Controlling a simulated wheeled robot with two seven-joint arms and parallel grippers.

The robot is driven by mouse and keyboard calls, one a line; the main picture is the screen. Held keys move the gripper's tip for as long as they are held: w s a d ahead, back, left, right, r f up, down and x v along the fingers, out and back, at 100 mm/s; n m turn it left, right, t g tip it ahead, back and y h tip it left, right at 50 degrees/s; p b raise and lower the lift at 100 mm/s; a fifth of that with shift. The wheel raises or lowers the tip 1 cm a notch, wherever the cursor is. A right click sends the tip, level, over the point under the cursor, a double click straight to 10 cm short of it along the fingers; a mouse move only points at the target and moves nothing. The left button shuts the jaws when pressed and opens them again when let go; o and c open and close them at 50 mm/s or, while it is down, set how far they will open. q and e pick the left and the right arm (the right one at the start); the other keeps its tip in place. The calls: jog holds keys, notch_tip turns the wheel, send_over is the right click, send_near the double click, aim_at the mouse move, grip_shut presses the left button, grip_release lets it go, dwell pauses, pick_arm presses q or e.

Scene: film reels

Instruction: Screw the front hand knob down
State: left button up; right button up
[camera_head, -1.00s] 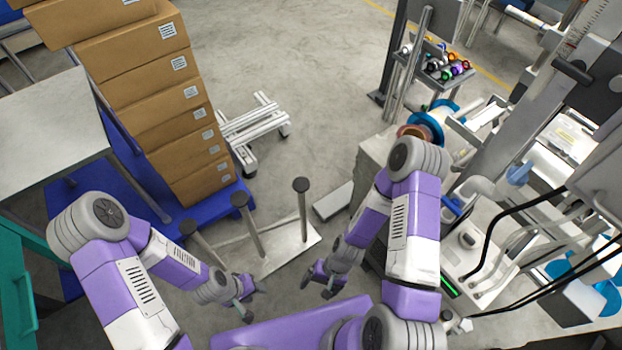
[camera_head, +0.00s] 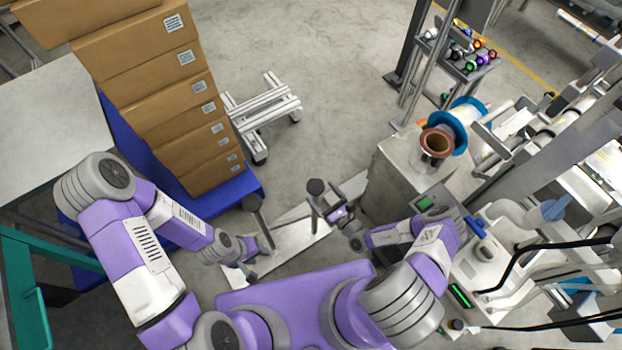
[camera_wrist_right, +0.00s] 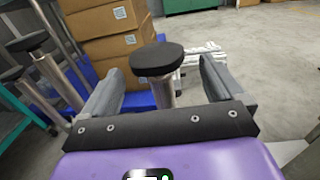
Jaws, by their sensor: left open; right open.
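A dark round knob (camera_head: 315,186) tops the furthest-right upright post on a pale base plate (camera_head: 290,238). In the right wrist view the black knob (camera_wrist_right: 157,58) sits on a silver post, ahead of and between my fingers, with no visible contact. My right gripper (camera_head: 327,200) is open and empty close beside this post. A second knobbed post (camera_head: 254,207) stands to its left, near my left arm. My left gripper (camera_head: 246,262) is open over the plate's near left end, low beside the second post. The third post is hidden in the head view.
Stacked cardboard boxes (camera_head: 170,90) stand on a blue pallet (camera_head: 240,187) at the left. A grey machine cabinet (camera_head: 392,175) with a copper-coloured spool (camera_head: 437,142) stands to the right of the posts. Open floor lies beyond.

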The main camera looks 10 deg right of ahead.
aim_at(314, 183)
jog(key=b+x, duration=0.1)
jog(key=x, duration=0.4)
jog(key=shift+w+a+r, duration=0.1)
jog(key=shift+w+a, duration=0.15)
jog(key=shift+c, duration=0.2)
jog(key=c, duration=0.9)
jog(key=m+h+p, duration=0.1)
jog(key=m+t+h+p, duration=0.1)
jog(key=h+p, duration=0.1)
jog(key=shift+d+r+p, duration=0.1)
jog(key=shift+r+p, duration=0.1)
jog(key=shift+p, duration=0.1)
jog(key=shift+w+d+f+m+h+p, duration=0.15)
jog(key=shift+m+h+p, duration=0.4)
jog(key=shift+h, duration=0.35)
jog(key=o, duration=0.9)
